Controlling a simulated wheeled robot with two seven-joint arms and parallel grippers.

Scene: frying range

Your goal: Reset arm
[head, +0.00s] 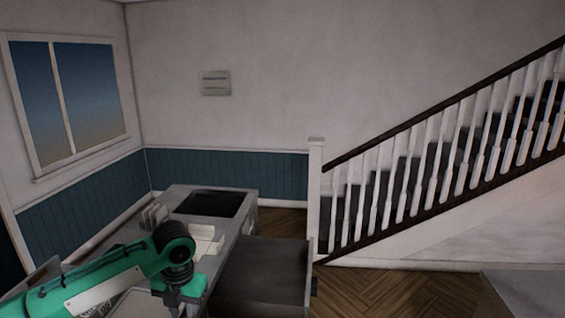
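My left arm, green with black joints, reaches in from the lower left. Its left gripper (180,300) points down at the bottom edge of the head view, over the near part of the grey counter. The fingertips are cut off or too dark to make out, so I cannot tell whether it is open or shut. I see nothing held in it. My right arm and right gripper are not in view.
The grey counter (235,233) has a dark recessed top (212,203) and white pieces (205,242) on it. A dark box-like unit (262,272) stands to its right. A staircase (420,175) rises at right. Wooden floor (385,290) is clear before it.

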